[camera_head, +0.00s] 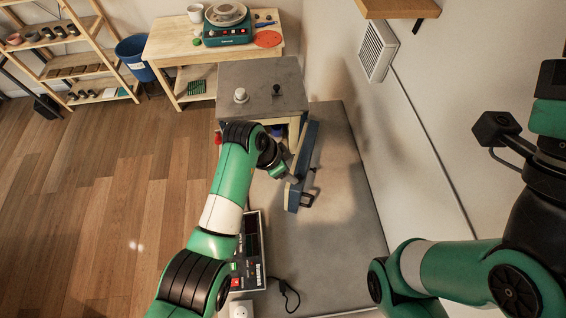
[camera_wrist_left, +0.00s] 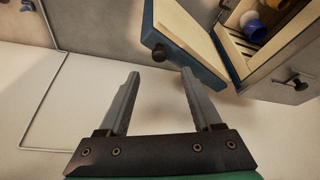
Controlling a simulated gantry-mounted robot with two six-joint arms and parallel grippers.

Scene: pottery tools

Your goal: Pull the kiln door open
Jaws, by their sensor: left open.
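The kiln (camera_head: 262,84) is a grey-topped box on the grey bench, and it also shows in the left wrist view (camera_wrist_left: 275,70). Its door (camera_head: 311,143) stands partly open, swung out from the kiln front. In the left wrist view the door (camera_wrist_left: 188,38) shows a cream inner face and blue edge, with a dark handle (camera_wrist_left: 158,52) near its lower corner. My left gripper (camera_wrist_left: 160,74) is open, with its fingertips just short of the handle and nothing between them. In the head view my left arm partly hides the kiln front and the gripper.
Inside the kiln are a blue cup (camera_wrist_left: 249,20) and a yellow piece (camera_wrist_left: 279,4). A control box (camera_head: 249,255) with a cable lies on the bench (camera_head: 335,240). The wall with a vent (camera_head: 377,50) stands to the right. The bench right of the door is clear.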

